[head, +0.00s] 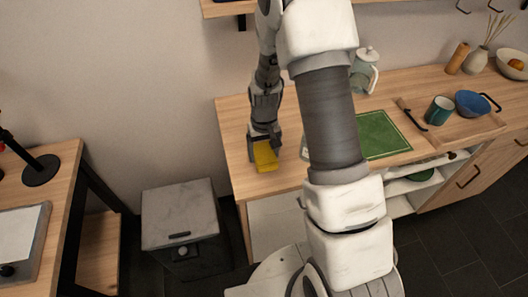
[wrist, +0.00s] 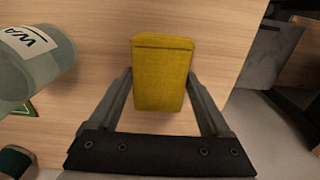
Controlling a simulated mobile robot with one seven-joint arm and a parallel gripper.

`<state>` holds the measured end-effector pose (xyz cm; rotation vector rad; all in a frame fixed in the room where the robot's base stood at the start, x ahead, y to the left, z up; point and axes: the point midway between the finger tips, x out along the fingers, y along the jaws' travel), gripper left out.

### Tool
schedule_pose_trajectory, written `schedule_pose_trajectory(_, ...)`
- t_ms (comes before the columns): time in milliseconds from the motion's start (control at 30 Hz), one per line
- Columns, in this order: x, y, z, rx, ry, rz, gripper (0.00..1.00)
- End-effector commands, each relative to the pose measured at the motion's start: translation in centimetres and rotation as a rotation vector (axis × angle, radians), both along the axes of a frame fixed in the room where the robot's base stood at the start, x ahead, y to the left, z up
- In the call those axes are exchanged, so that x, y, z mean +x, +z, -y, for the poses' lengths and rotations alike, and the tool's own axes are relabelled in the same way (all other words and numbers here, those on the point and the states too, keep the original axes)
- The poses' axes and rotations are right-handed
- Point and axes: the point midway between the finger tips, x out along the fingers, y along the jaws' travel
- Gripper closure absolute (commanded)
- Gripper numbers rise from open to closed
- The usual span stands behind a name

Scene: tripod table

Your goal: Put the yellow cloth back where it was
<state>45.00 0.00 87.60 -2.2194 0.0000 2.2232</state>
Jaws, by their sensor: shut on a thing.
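The yellow cloth (head: 265,158) is a small folded block at the left end of the wooden counter (head: 236,126) in the head view. My gripper (head: 264,145) points down over it and is shut on it. In the wrist view the cloth (wrist: 162,80) lies between the two fingers of my gripper (wrist: 163,92), over the wood surface. I cannot tell whether the cloth touches the counter or hangs just above it. Part of the cloth is hidden behind the gripper in the head view.
A glass jug (head: 364,72), green mat (head: 382,134), teal mug (head: 439,110) and blue bowl (head: 473,103) stand to the right along the counter. A grey bin (head: 182,215) is on the floor left of the counter. A labelled jar (wrist: 35,62) is left of the cloth.

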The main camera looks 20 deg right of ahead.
Motion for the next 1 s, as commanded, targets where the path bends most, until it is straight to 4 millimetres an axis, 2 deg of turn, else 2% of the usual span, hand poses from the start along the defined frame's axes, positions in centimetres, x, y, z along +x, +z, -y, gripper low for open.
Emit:
schedule_pose_trajectory(333, 0.1, -0.5, 0.0, 0.000, 0.000, 0.002, 0.71)
schedule_pose_trajectory(367, 0.1, -0.5, 0.0, 0.000, 0.000, 0.002, 0.17)
schedule_pose_trajectory(467, 0.0, -0.3, 0.0, 0.000, 0.000, 0.002, 0.00)
schedule_pose_trajectory(767, 0.1, 0.0, 0.0, 0.000, 0.000, 0.002, 0.00)
schedule_pose_trajectory(867, 0.1, 0.8, 0.0, 0.000, 0.000, 0.005, 0.00)
schedule_pose_trajectory(1000, 0.2, 3.4, 0.0, 0.000, 0.000, 0.007, 0.00)
